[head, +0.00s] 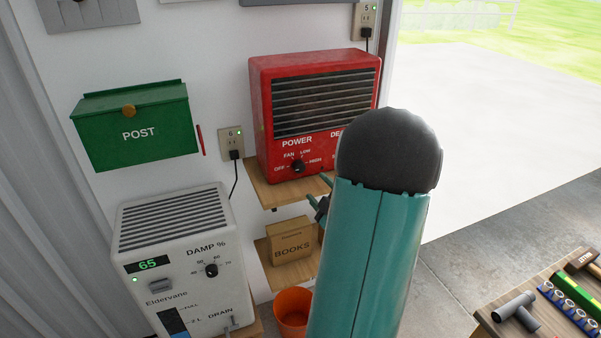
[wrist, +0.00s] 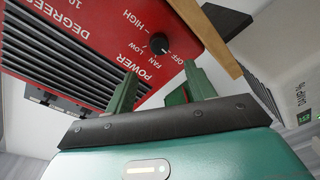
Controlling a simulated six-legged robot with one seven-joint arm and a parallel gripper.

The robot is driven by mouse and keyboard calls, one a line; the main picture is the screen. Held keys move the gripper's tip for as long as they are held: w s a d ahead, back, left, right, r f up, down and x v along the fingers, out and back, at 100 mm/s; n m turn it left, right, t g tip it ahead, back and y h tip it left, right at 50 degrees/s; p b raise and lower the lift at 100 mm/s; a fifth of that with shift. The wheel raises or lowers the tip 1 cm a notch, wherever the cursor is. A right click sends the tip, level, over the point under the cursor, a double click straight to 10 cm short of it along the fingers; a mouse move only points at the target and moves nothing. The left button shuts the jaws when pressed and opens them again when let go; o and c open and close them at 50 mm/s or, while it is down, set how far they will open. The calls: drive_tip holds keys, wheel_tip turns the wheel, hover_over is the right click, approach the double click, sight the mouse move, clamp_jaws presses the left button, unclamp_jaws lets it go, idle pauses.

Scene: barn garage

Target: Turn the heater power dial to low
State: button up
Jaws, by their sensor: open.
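The red heater (head: 315,110) stands on a wooden shelf against the white wall. Its black power dial (head: 297,166) is on the lower left of the front, with OFF, FAN, LOW and HIGH around it. The power dial (wrist: 159,43) also shows in the wrist view, where the heater (wrist: 90,40) looks turned over. Which label the dial points to is too small to tell. My gripper (wrist: 160,82) is open and empty, its two green fingers apart, short of the dial. In the head view its fingertips show below and right of the dial; my arm hides the heater's right part.
The shelf edge (head: 290,191) is just under the heater. A white dehumidifier (head: 180,260) stands lower left, a green post box (head: 135,125) hangs left. A box marked BOOKS (head: 290,243) and an orange bucket (head: 293,313) are below. A tool bench (head: 545,300) is at right.

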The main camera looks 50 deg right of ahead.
sight(301, 169)
drive_tip(key=x, duration=1)
drive_tip(key=shift+d, duration=0.15)
drive_tip(key=shift+c, duration=0.2)
drive_tip(key=c, duration=0.9)
